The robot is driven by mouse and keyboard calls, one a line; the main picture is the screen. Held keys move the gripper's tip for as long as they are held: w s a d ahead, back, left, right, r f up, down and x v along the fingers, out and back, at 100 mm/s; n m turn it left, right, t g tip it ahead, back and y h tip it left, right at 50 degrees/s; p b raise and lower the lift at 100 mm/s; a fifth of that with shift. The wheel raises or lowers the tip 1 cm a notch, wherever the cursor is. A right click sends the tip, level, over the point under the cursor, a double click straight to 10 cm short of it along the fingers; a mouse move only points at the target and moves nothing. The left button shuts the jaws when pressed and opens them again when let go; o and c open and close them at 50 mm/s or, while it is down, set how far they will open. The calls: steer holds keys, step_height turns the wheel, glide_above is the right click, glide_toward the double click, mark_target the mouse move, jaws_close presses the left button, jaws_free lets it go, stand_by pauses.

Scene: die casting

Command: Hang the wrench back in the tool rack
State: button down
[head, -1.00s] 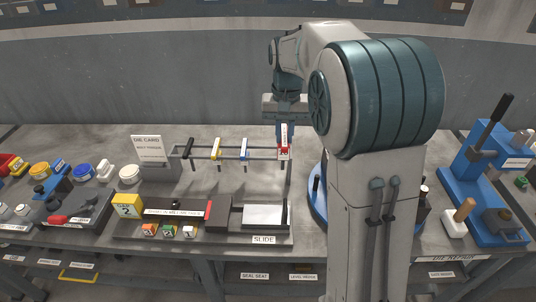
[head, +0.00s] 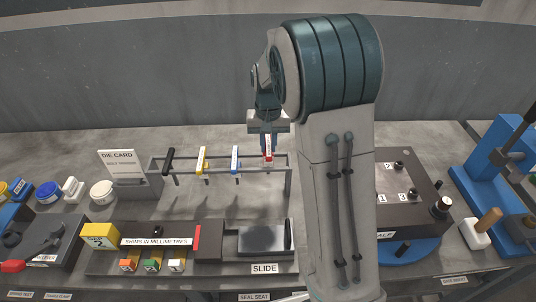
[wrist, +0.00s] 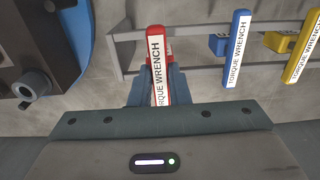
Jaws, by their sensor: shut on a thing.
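The red torque wrench (head: 268,150) is upright between the fingers of my gripper (head: 268,136), near the right end of the tool rack (head: 289,176). In the wrist view, the red wrench (wrist: 157,55) shows its white "TORQUE WRENCH" label, with my gripper's fingers (wrist: 156,88) on both sides of it. Its lower end is hidden by the gripper there. I cannot tell if it touches the rail. A blue wrench (head: 235,157), a yellow wrench (head: 202,158) and a black-handled tool (head: 168,160) hang on the rack to the left.
Below the rack is the slide fixture (head: 264,239) with a shim holder (head: 155,243). A die card (head: 117,162) stands at the rack's left.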

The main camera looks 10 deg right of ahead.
step_height(320, 180, down, 4)
steer(key=shift+r, duration=0.1)
steer(key=shift+f, duration=0.5)
steer(key=c, duration=1.4)
jaws_free()
steer(key=shift+o, duration=0.2)
steer(key=shift+r, duration=0.1)
